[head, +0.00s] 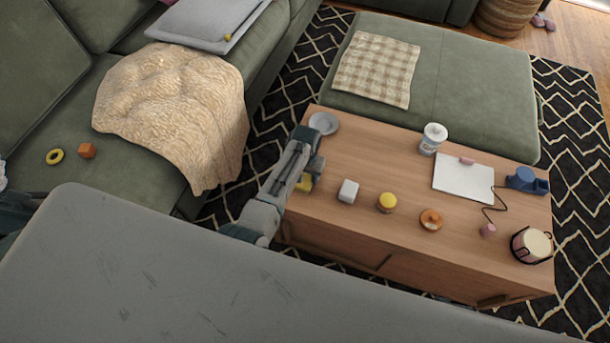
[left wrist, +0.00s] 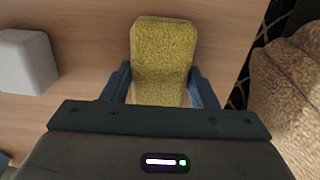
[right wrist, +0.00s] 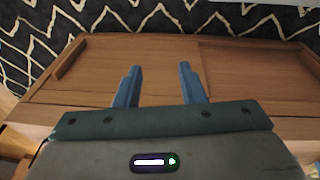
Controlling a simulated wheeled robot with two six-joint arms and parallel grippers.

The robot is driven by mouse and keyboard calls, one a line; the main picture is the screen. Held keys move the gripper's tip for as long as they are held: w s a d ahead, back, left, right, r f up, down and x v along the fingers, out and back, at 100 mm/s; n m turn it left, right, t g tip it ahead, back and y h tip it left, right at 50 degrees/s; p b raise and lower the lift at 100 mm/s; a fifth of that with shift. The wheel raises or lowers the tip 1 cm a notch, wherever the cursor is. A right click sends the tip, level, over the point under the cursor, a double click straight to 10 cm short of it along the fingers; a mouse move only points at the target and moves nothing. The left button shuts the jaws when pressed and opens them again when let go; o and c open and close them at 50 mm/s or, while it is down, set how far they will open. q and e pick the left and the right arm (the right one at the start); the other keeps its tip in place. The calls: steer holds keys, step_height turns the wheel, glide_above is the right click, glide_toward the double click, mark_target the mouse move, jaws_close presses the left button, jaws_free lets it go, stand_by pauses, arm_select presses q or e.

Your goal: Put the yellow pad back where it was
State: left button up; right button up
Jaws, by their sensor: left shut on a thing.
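The yellow pad (left wrist: 163,62) is a fuzzy rectangular block between the two blue fingers of my left gripper (left wrist: 160,88) in the left wrist view. The fingers are shut on its sides, over the wooden table. In the head view my left gripper (head: 308,172) is over the left end of the coffee table, and a bit of the yellow pad (head: 304,183) shows beside it. I cannot tell if the pad touches the tabletop. My right gripper (right wrist: 160,88) is open and empty in the right wrist view, facing the table's wooden side.
The coffee table (head: 380,235) holds a grey plate (head: 324,123), a white block (head: 348,191), a yellow-topped round item (head: 387,202), an orange ring-like item (head: 431,219), a white jar (head: 432,138) and a white board (head: 463,180). The green sofa (head: 110,110) lies left.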

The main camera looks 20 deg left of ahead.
arm_select(q)
steer(key=shift+f, duration=0.15)
steer(key=o, duration=0.9)
